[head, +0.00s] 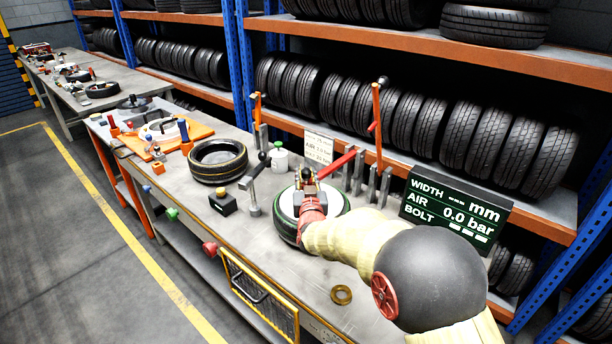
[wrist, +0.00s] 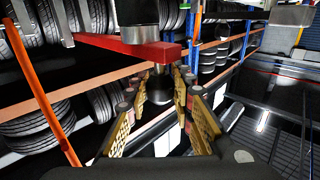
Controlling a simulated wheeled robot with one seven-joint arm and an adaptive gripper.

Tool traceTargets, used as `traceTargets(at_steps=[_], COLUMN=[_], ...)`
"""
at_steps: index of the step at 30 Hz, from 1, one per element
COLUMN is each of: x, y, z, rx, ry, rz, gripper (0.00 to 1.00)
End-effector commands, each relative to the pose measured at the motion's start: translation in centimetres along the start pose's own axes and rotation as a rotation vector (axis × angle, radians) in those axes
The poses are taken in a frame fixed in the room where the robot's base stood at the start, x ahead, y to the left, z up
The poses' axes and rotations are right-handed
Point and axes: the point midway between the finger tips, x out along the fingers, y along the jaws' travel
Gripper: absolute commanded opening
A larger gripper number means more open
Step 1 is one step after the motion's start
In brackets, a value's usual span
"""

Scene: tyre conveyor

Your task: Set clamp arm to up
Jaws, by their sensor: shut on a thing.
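The red clamp arm (head: 337,163) lies nearly level above the green-rimmed wheel (head: 287,212) in the head view, rising slightly to the right. In the wrist view the red bar (wrist: 125,47) crosses the upper middle, with a dark round knob (wrist: 159,88) at its end. My gripper (head: 307,183) is over the wheel at the bar's near end. In the wrist view my gripper (wrist: 163,95) has its yellow-padded fingers on both sides of the knob, shut on it. The exact finger contact is partly hidden.
An orange upright post (head: 377,125) stands behind the wheel, beside several grey metal uprights (head: 371,184). A display board (head: 455,212) stands to the right. A loose tyre (head: 218,160), a black box (head: 222,202) and a brass ring (head: 341,294) are on the bench. Tyre racks (head: 430,45) line the back.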

Motion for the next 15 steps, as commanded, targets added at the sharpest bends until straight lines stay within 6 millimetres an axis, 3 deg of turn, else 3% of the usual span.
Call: traceTargets(at_steps=[9, 15], x=[0.0, 0.2], y=[0.0, 0.2], z=[-0.2, -2.1], rx=[0.004, 0.039], ry=[-0.004, -0.035], rz=[-0.001, 0.0], gripper=[0.0, 0.0])
